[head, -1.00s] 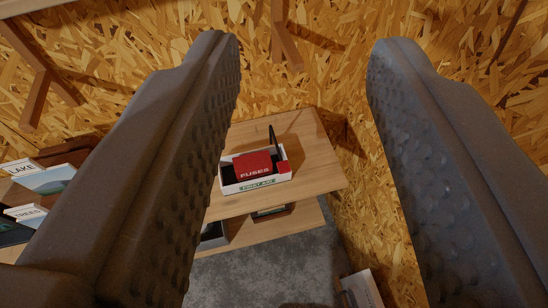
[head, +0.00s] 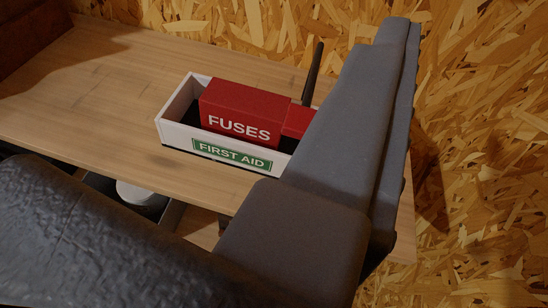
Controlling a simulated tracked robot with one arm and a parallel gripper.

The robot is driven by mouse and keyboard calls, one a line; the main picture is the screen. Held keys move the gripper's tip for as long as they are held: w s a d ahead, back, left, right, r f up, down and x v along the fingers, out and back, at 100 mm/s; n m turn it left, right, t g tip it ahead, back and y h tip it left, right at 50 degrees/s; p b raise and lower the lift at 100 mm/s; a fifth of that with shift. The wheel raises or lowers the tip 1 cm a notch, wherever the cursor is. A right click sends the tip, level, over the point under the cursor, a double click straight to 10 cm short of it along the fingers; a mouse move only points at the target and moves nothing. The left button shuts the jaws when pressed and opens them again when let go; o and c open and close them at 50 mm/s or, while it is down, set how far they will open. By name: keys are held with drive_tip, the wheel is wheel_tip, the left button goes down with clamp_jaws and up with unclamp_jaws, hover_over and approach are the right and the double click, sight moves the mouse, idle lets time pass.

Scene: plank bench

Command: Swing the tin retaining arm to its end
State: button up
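A thin dark upright bar (head: 313,72), perhaps the retaining arm, rises behind a small red block (head: 298,121), tilted slightly right at its top. Its base is hidden. A red box marked FUSES (head: 243,108) sits beside the block in an open white tray (head: 172,130) labelled FIRST AID. My gripper (head: 398,30) shows as one grey finger on the right, seen from its outer side. It covers the tray's right end. The finger overlaps the view close to the bar; contact cannot be seen. The other finger is not clearly visible, so its opening cannot be told.
The tray stands on a plank shelf (head: 90,90), with free wood to its left. A white round item (head: 140,195) sits in a dark container below the shelf. A chipboard wall (head: 480,130) rises behind and right. A dark bumpy part of mine fills the lower left.

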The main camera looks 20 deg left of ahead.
sight(306, 110)
wheel_tip(306, 110, down, 11)
drive_tip(key=s+a+y+b, duration=0.2)
drive_tip(key=s+a+y, duration=0.1)
drive_tip(key=shift+y, duration=0.4)
drive_tip(key=x, duration=0.9)
drive_tip(key=f+x, duration=0.1)
drive_tip(key=x, duration=0.3)
drive_tip(key=shift+w+a, duration=0.2)
drive_tip(key=shift+w, duration=0.05)
